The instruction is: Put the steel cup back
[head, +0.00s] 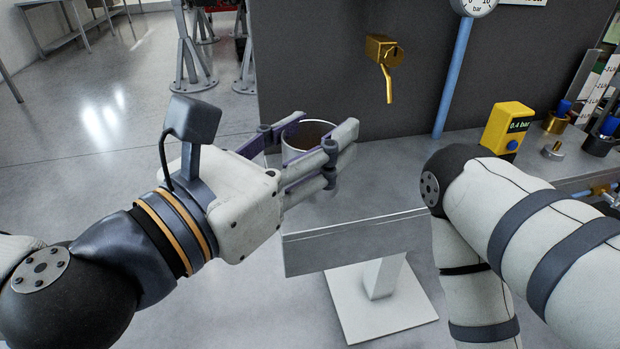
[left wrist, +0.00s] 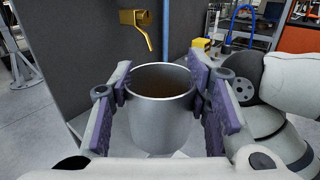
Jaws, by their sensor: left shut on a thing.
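The steel cup (left wrist: 160,112) is upright between the purple-padded fingers of my left gripper (left wrist: 163,100), which is shut on it. Its inside looks dark brown; whether it holds liquid I cannot tell. In the head view the cup (head: 299,152) shows only in part behind the fingers of my left gripper (head: 312,150). The cup is in front of a grey steel bench (head: 400,165); whether it touches the bench top I cannot tell. My right arm is in the head view at the right, but its gripper is out of sight.
A brass tap (head: 381,50) sticks out of the dark wall panel above the bench. A blue pipe (head: 455,75) with a gauge (head: 473,5) stands right of it. A yellow box (head: 507,128) reading 0.4 bar and several fittings sit on the bench at the right.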

